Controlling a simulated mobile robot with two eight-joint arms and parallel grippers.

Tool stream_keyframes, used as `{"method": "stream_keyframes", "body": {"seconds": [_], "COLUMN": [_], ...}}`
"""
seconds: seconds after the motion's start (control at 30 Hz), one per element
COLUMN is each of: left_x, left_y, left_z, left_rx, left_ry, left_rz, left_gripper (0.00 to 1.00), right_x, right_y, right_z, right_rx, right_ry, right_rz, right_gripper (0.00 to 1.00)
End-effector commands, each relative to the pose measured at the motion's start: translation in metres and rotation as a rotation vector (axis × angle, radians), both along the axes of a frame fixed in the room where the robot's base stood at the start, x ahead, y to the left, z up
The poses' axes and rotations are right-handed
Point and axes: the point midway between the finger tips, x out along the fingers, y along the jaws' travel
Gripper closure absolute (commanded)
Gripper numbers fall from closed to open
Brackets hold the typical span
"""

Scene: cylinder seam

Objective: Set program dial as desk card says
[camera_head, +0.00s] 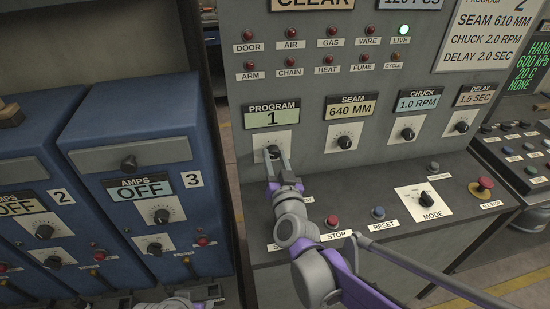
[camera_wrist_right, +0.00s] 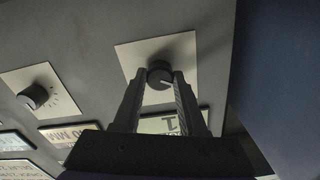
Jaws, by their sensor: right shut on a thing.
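The program dial (camera_head: 273,151) is a small dark knob on a white plate, under a PROGRAM display (camera_head: 271,116) that reads 1. My right gripper (camera_head: 278,163) reaches up to it from below. In the right wrist view the two fingers (camera_wrist_right: 161,84) are shut on the knob (camera_wrist_right: 160,73), one on each side. A pale pointer line shows on the knob, but the fingers partly cover its plate. A white card (camera_head: 490,35) at the top right reads PROGRAM, SEAM 610 MM, CHUCK 2.0 RPM, DELAY 2.0 SEC. A 2 shows at its cut-off top.
The seam dial (camera_head: 345,142), chuck dial (camera_head: 408,134) and delay dial (camera_head: 461,127) sit to the right. Below are a red STOP button (camera_head: 332,221), a RESET button (camera_head: 378,213) and a MODE switch (camera_head: 425,196). Blue AMPS cabinets (camera_head: 120,135) stand left.

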Motion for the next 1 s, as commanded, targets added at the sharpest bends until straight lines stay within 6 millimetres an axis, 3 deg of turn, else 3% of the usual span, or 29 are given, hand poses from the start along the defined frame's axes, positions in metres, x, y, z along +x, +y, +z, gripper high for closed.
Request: {"method": "stream_keyframes", "body": {"seconds": [1.0], "left_x": [0.0011], "left_y": [0.0], "left_z": [0.007], "left_rx": [0.0], "left_ry": [-0.002], "left_rz": [0.0], "left_gripper": [0.5], "right_x": [-0.0001], "right_y": [0.0001], "right_z": [0.0002], "right_rx": [0.613], "right_ry": [0.122], "right_rz": [0.0], "right_gripper": [1.0]}}
